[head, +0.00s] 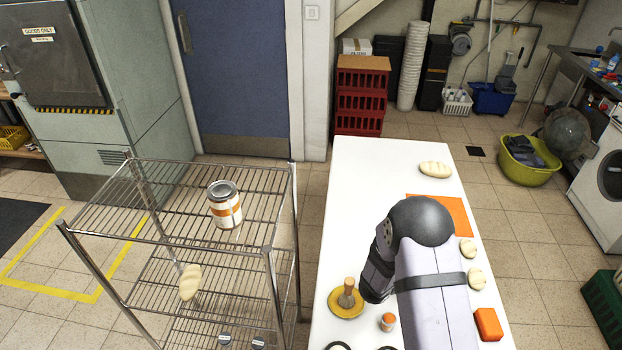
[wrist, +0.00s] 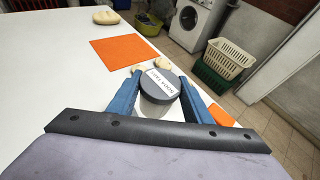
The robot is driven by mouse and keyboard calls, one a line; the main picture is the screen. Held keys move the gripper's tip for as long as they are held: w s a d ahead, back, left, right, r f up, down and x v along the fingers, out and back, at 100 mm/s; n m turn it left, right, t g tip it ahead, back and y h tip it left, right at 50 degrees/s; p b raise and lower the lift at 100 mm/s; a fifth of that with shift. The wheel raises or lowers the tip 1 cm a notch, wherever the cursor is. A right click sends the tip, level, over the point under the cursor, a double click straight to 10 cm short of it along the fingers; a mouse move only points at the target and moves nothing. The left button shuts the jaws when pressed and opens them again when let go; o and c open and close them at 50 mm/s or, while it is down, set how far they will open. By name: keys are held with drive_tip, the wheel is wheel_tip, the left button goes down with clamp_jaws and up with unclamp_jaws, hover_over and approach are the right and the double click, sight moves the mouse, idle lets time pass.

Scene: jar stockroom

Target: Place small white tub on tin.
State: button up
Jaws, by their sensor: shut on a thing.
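My gripper (wrist: 162,78) shows in the wrist view with its two blue fingers closed on the sides of a small tub (wrist: 160,88). The tub has a dark grey round lid with a white label, and its pale body is mostly hidden below the lid. It is over the white table; I cannot tell if it touches it. In the head view my arm hides the gripper and the tub. A tin (head: 225,207) with a white and orange band and a grey top stands upright on the top shelf of the wire rack at left, well apart from the gripper.
The wire rack (head: 170,229) stands left of the white table (head: 372,180), with a gap between. On the table are an orange mat (head: 445,213), several pale loaf-like pieces, an orange block (head: 488,324), a yellow dish (head: 341,311) holding an upright item, and a small orange-topped jar (head: 388,322).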

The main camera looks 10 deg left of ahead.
drive_tip(key=w+a+r+n+t+y+p, duration=0.1)
drive_tip(key=w+a+r, duration=0.1)
drive_tip(key=a+r, duration=0.4)
drive_tip(key=w+a+r+n+t+y, duration=0.1)
drive_tip(key=w+a+r+n+y, duration=0.15)
drive_tip(key=a, duration=0.65)
wheel_tip(320, 180, up, 28)
drive_tip(key=f+n+y+p, duration=0.1)
drive_tip(key=n+y+p, duration=0.2)
drive_tip(key=n+y, duration=0.7)
hover_over(221, 189)
drive_tip(key=shift+r+m+t+y, duration=0.25)
drive_tip(key=shift+m+t+y, duration=0.1)
drive_tip(key=shift+t, duration=0.05)
drive_tip(key=shift+f, duration=0.1)
drive_tip(key=shift+f+b, duration=0.85)
drive_tip(key=shift+f, duration=4.05)
